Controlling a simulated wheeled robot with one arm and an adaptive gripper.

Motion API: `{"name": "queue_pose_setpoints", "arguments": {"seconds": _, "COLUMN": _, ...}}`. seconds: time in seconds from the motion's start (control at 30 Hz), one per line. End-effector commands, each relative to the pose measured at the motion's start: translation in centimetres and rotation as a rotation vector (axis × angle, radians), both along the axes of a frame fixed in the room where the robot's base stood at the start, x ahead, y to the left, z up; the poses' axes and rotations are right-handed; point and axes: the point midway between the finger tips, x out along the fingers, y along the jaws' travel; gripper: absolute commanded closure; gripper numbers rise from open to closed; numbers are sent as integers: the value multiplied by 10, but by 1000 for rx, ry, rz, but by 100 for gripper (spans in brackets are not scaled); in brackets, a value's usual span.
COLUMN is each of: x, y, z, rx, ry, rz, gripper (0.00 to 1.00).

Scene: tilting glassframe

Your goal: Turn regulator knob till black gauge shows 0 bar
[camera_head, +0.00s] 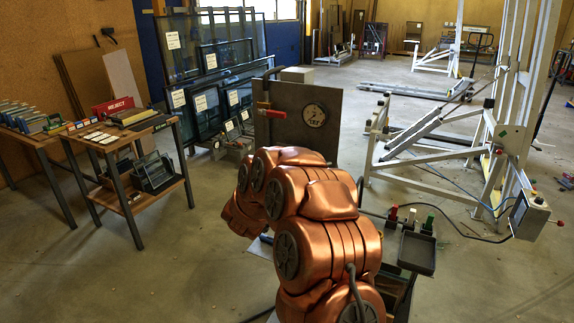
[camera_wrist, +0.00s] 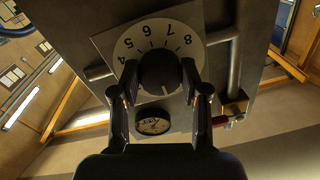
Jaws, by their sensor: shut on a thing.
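A white mark on the knob points down in the picture. My gripper (camera_wrist: 160,78) has one finger on each side of the knob and is shut on it. The black-rimmed gauge (camera_wrist: 153,125) shows between the fingers, below the knob in the picture; its needle is too small to read. In the head view, a gauge (camera_head: 314,115) is on the panel, also unreadable. My arm hides the gripper and knob there.
The gauge is on an upright grey panel (camera_head: 290,138) with a red-handled valve (camera_head: 268,112); pipes (camera_wrist: 222,36) run beside the knob. A work table (camera_head: 130,135) stands left and a white frame (camera_head: 480,140) right. Floor is clear between the table and my arm.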

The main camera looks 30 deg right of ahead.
Motion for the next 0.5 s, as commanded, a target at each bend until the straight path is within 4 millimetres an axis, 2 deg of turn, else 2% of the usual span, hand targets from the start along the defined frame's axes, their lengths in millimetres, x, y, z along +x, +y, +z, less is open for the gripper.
{"name": "queue_pose_setpoints", "arguments": {"seconds": 0.43, "x": -1, "y": 0, "z": -2, "rx": -2, "ry": 9, "rz": -1, "gripper": 90}}
{"name": "queue_pose_setpoints", "arguments": {"seconds": 0.47, "x": -1, "y": 0, "z": -2, "rx": -2, "ry": 9, "rz": -1, "gripper": 52}}
{"name": "queue_pose_setpoints", "arguments": {"seconds": 0.5, "x": -1, "y": 0, "z": -2, "rx": -2, "ry": 9, "rz": -1, "gripper": 48}}
